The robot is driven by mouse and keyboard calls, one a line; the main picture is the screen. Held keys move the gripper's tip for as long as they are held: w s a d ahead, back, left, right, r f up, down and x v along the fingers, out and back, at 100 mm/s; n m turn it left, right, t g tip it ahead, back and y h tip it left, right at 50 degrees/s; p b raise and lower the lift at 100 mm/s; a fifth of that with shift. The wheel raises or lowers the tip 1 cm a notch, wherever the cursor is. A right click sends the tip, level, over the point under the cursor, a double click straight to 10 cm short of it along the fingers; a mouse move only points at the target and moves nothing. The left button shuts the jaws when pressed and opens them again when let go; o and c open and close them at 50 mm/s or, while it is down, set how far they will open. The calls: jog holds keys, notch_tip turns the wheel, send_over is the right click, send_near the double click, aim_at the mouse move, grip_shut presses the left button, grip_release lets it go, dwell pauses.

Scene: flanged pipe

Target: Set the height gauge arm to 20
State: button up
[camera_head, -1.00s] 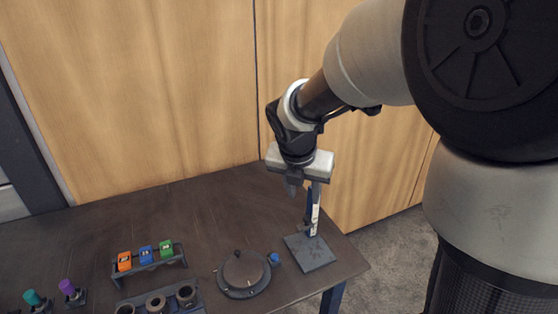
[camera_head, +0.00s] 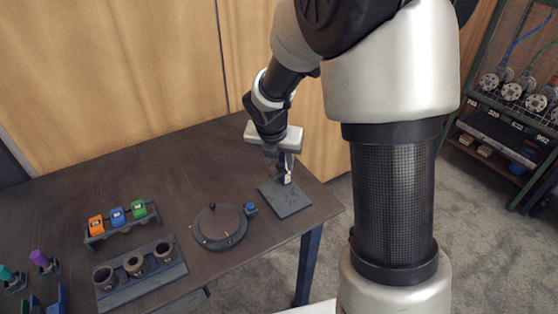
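The height gauge stands near the right corner of the table. Its dark square base (camera_head: 286,198) is in plain view, and a short lower piece of its upright scale (camera_head: 287,176) shows. My gripper (camera_head: 278,160) points down right at the upright and covers its upper part. The gauge arm and the scale numbers are hidden or too small to read. The fingers overlap the upright in the picture. I cannot tell whether they touch the gauge arm or how far apart they are.
A round dial (camera_head: 220,226) with a small blue knob (camera_head: 250,209) sits left of the gauge. A rack (camera_head: 122,225) of orange, blue and green blocks and a holder (camera_head: 140,276) with dark cups stand further left. A shelf (camera_head: 508,130) stands at the far right.

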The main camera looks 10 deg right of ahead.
aim_at(279, 173)
grip_shut()
jog(key=shift+f+b, duration=1.2)
jog(key=shift+f, duration=1.15)
jog(key=shift+r, duration=0.1)
grip_release()
jog(key=p+v, duration=0.4)
jog(key=v, duration=1.3)
jog(key=shift+r, duration=0.25)
jog(key=shift+s+a, duration=0.1)
